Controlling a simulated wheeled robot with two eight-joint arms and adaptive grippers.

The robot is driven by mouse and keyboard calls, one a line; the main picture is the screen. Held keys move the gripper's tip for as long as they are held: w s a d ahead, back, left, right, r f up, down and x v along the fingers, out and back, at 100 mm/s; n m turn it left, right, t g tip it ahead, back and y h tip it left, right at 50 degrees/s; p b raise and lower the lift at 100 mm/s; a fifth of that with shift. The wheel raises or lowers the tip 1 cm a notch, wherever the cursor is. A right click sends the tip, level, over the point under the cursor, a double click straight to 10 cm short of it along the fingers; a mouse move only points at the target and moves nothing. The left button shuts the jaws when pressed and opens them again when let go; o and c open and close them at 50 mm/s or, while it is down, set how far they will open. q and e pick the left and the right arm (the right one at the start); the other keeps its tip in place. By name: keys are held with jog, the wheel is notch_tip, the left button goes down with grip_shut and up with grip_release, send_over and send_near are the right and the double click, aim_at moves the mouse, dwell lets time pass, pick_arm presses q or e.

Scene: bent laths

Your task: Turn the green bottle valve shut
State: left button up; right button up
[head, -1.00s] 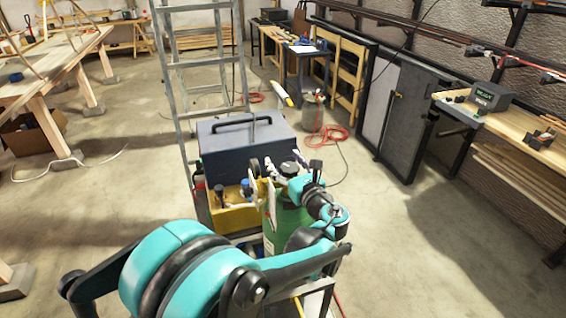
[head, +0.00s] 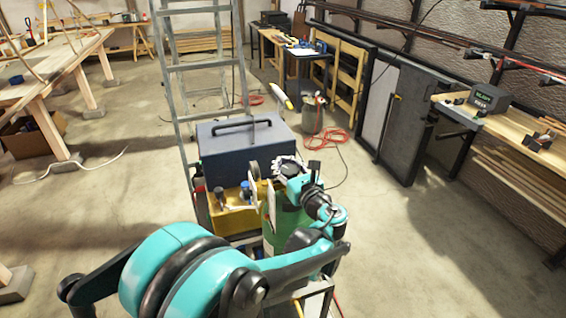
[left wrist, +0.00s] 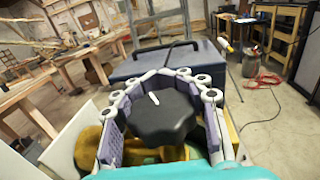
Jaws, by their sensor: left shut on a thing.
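The green bottle (head: 287,219) stands upright in the lower middle of the head view, partly hidden by my left arm. Its valve is a black lobed knob (left wrist: 163,118) with a white mark near its far edge, pointing slightly left of straight away. My left gripper (head: 268,177) is at the bottle's top. In the left wrist view its jointed fingers (left wrist: 168,76) curve around both sides of the knob and meet near its far side. It is shut on the knob. The knob is mostly hidden in the head view. My right gripper is not in view.
A blue-grey toolbox (head: 225,150) stands just behind the bottle, with a yellow bin (head: 228,217) in front of it. A stepladder (head: 172,95) rises behind. A red hose (head: 330,136) lies on the floor at back right. The floor to the right is clear.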

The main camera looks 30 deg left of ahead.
pick_arm(q)
jog(key=shift+w+d+m+t+h+p, duration=0.15)
jog(key=shift+d+m+t+h+p, duration=0.05)
jog(key=shift+m+t+h, duration=0.6)
jog(key=shift+w+d+m+t+h+p, duration=0.15)
jog(key=shift+w+m+t+h+p, duration=0.1)
jog(key=shift+m+t+h, duration=0.6)
jog(key=shift+w+d+m+t+h+p, duration=0.1)
jog(key=shift+d+m+t+h+p, duration=0.1)
jog(key=shift+m+t+h, duration=0.6)
jog(key=o, duration=1.3)
jog(key=shift+o, duration=0.2)
jog(key=shift+r, duration=0.1)
notch_tip(320, 180, up, 10)
